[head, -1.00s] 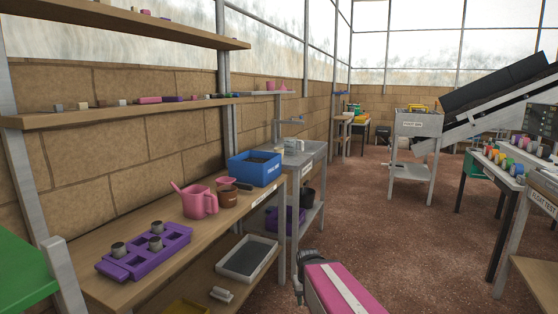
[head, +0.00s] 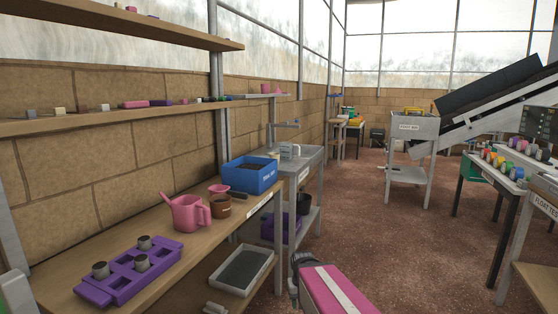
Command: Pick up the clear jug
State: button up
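A small pale, see-through-looking vessel (head: 289,151) stands on the grey sink stand (head: 312,160) beyond the wooden bench. It may be the clear jug, but it is too small to be sure of its shape or handle. Part of my own pink arm with a white stripe shows at the bottom centre, well short of the sink. My gripper's fingers do not show.
The wooden bench (head: 160,238) on the left holds a purple tray (head: 118,284) with grey plugs, a pink watering can (head: 187,213), a brown pot (head: 220,206) and a blue bin (head: 250,176). The reddish floor (head: 400,235) is open between the bench and the right-hand tables.

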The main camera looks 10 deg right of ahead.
aim_at(286, 148)
jog(key=i+l+z, duration=0.15)
jog(key=i+l, duration=0.55)
jog(key=i, duration=0.1)
